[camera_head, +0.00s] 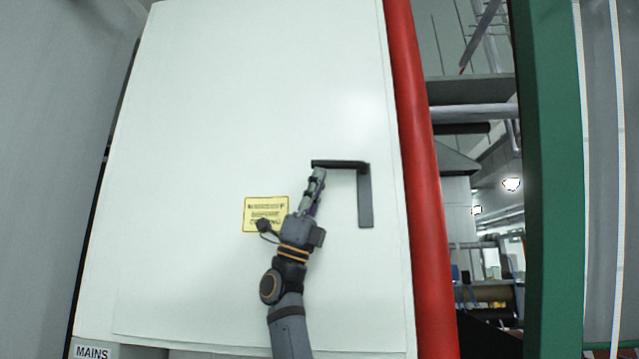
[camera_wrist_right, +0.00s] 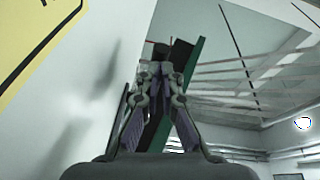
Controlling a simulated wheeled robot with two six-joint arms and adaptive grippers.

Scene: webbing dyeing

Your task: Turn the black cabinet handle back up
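The black cabinet handle (camera_head: 365,195) is on the white cabinet door (camera_head: 220,90), right of its middle. It shows as a bar running left from a corner and a longer arm hanging straight down from that corner. My right gripper (camera_head: 319,172) reaches up from below, its fingertips at the left end of the top bar. In the right wrist view, my right gripper (camera_wrist_right: 164,73) shows two fingers with a narrow dark shape between or behind them. Whether they touch or grip the handle is unclear. My left gripper is out of view.
A yellow label (camera_head: 265,214) is on the door left of my right gripper. A red pipe (camera_head: 421,170) runs along the door's right side. A green post (camera_head: 548,180) stands farther right. A MAINS plate (camera_head: 92,352) is at lower left. The door's upper area is clear.

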